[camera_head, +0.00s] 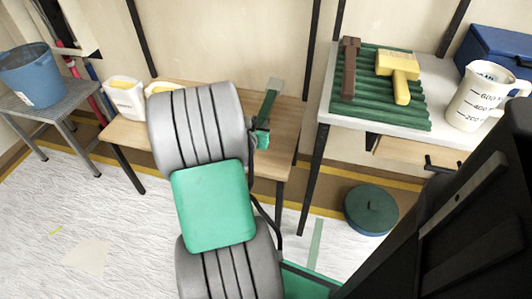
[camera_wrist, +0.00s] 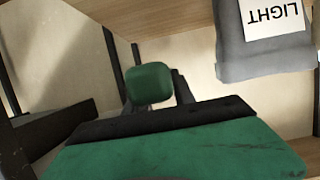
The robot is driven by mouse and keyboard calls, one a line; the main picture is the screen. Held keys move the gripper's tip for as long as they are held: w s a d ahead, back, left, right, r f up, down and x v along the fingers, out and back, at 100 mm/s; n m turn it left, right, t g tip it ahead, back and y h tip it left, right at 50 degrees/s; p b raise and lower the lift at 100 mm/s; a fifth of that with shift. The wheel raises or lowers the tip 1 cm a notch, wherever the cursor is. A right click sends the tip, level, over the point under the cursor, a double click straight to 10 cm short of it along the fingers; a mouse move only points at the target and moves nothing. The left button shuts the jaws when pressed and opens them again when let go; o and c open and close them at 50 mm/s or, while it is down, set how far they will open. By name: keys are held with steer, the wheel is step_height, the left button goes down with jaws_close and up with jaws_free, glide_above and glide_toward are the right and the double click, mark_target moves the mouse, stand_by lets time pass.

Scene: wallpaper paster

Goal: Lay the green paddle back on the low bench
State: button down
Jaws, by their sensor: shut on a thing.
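The green paddle (camera_head: 268,104) is a dark green strip with a greyish end, seen just right of my arm in the head view. My gripper (camera_head: 262,134) is shut on its lower part. In the wrist view a green block (camera_wrist: 150,83), which looks like the end of the paddle, sits between the dark fingers (camera_wrist: 154,90). The low wooden bench (camera_head: 285,116) lies behind my arm, which hides its middle. The paddle overlaps the bench's right part in the picture; I cannot tell whether it touches the bench.
White containers (camera_head: 124,98) stand on the bench's left. A grey item labelled LIGHT (camera_wrist: 262,50) shows upside down in the wrist view. At right, a higher table holds a ribbed green mat (camera_head: 376,108), brushes and a measuring jug (camera_head: 480,98).

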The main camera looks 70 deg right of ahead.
mark_target(260, 154)
step_height(260, 154, down, 13)
steer(key=b, duration=0.6)
steer(key=c, duration=1.1)
jaws_free()
steer(key=shift+r, duration=0.1)
steer(key=shift+o, duration=0.2)
